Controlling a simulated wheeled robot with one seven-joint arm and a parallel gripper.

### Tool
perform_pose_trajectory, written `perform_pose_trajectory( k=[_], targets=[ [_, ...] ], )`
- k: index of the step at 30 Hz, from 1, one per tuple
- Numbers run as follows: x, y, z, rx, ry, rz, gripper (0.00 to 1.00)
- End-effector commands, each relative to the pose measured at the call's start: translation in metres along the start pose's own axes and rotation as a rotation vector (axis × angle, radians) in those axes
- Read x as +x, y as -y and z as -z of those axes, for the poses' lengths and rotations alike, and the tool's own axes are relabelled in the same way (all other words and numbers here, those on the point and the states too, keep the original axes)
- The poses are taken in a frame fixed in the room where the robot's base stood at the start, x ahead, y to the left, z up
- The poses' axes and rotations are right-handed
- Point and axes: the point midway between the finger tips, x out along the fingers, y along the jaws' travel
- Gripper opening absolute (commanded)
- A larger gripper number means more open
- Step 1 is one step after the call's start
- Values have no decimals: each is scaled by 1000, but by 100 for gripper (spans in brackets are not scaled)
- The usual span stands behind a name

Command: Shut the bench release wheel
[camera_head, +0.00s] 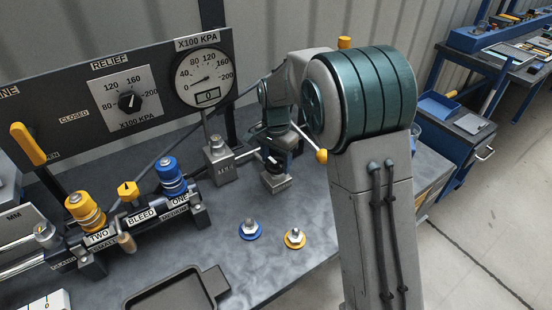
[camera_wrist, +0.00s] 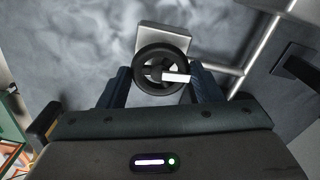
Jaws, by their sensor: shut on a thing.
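The bench release wheel (camera_wrist: 140,76) is a small black spoked handwheel in the wrist view, with a pale bar pointing right from its hub. It sits above a light block (camera_wrist: 165,38). My gripper (camera_wrist: 163,82) is shut on the wheel, one dark finger on each side of its rim. In the head view my gripper (camera_head: 276,147) points down over the grey metal block (camera_head: 277,183) on the bench. There the wheel is mostly hidden by the fingers.
The gauge (camera_head: 204,77) reads 0 and stands on a block (camera_head: 219,166) left of my gripper. Blue (camera_head: 249,230) and yellow (camera_head: 295,238) couplers stand on the bench in front. A dark tray (camera_head: 172,292) lies at the front. A yellow lever (camera_head: 28,144) is at far left.

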Motion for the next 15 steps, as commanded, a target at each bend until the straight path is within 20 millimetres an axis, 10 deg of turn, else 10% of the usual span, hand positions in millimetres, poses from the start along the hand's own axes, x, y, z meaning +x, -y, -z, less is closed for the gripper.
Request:
perform_pose_trajectory(
  k=[15],
  targets=[
    [0, 1, -1, 120, 1, 1, 36]
  ],
)
